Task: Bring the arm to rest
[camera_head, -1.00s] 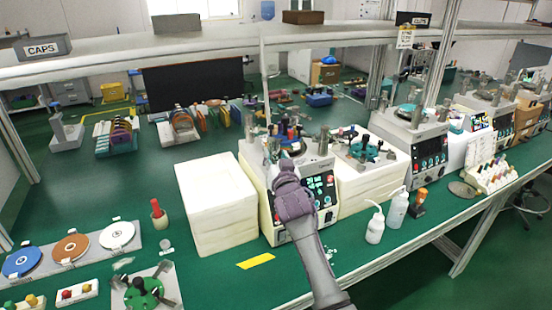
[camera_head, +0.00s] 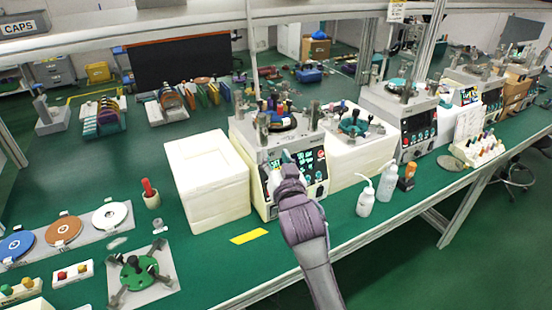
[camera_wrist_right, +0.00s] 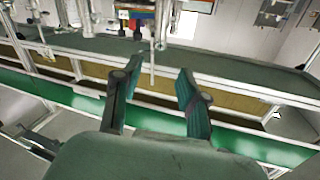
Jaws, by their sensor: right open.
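My right arm (camera_head: 308,235) comes up from the bottom middle of the head view, over the bench's front edge. Its gripper (camera_head: 284,162) appears in front of the control panel of a lapping machine (camera_head: 258,150); I cannot tell the gap between them. In the right wrist view the two dark green fingers (camera_wrist_right: 160,72) stand apart with nothing between them. My left gripper is not in view.
A white block stack (camera_head: 207,185) stands left of the machine. White bottles (camera_head: 366,200) stand to the right near the edge. A plate with a green knob fixture (camera_head: 140,275) lies at lower left. The green bench (camera_head: 205,262) has bare room in front.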

